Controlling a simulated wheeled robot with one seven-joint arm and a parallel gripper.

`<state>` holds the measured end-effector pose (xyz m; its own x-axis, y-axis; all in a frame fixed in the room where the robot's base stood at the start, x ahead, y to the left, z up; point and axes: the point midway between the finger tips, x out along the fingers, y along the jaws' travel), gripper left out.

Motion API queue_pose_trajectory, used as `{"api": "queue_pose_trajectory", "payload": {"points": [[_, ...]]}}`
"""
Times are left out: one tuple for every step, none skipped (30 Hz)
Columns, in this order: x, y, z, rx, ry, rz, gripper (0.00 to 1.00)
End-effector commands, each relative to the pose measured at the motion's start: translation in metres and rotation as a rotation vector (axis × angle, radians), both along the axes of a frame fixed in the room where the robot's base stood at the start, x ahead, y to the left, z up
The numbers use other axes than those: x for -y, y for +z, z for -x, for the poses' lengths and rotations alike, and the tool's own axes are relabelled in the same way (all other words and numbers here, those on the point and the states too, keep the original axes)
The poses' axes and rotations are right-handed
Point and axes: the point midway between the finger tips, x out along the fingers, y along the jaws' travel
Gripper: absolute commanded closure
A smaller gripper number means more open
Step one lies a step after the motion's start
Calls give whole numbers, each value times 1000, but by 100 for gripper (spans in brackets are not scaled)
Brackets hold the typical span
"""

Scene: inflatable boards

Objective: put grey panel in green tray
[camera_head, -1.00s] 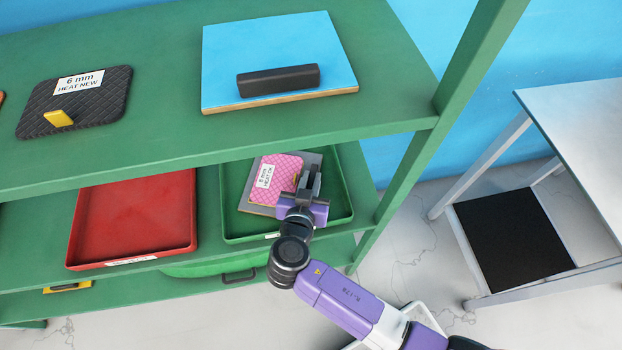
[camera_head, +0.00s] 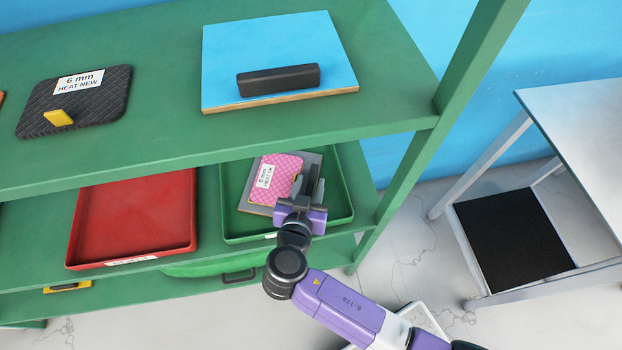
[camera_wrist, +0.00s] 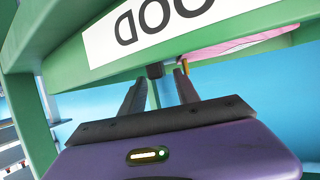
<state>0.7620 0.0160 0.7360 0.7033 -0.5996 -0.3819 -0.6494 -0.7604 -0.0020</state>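The grey panel (camera_head: 312,158) lies in the green tray (camera_head: 347,196) on the shelf's lower level. A pink quilted panel (camera_head: 277,172) with a white label covers much of it. My gripper (camera_head: 314,183) is over the right part of the grey panel, beside the pink one. In the wrist view my gripper (camera_wrist: 160,88) has its fingers apart, with a small dark block just beyond them. I cannot tell whether they touch anything. The tray's white label shows upside down above them.
A red tray (camera_head: 135,220) stands empty to the left. The upper shelf (camera_head: 170,95) overhangs the trays and holds a blue board (camera_head: 265,50) and a black quilted panel (camera_head: 75,108). A green post (camera_head: 450,110) stands to the right. A white table (camera_head: 580,120) is farther right.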

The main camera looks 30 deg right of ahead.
Motion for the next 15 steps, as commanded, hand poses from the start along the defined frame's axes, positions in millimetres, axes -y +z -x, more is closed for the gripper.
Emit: {"api": "queue_pose_trajectory", "payload": {"points": [[-7,3,8,0,4,-1,62],[-11,6,12,0,4,0,62],[-17,9,18,1,5,-1,62],[-20,12,23,0,4,-2,62],[-24,14,28,0,3,-2,62],[-29,17,33,0,4,-2,62],[-32,19,37,0,3,-2,62],[-36,22,41,0,3,-2,62],[-40,25,47,0,3,-2,62],[-43,26,50,0,3,-2,62],[-46,28,53,1,2,-2,62],[-49,31,57,1,2,-2,62],[-51,32,59,1,1,-1,62],[-53,33,61,-1,1,-1,62],[-55,34,64,-1,1,-1,62]]}}
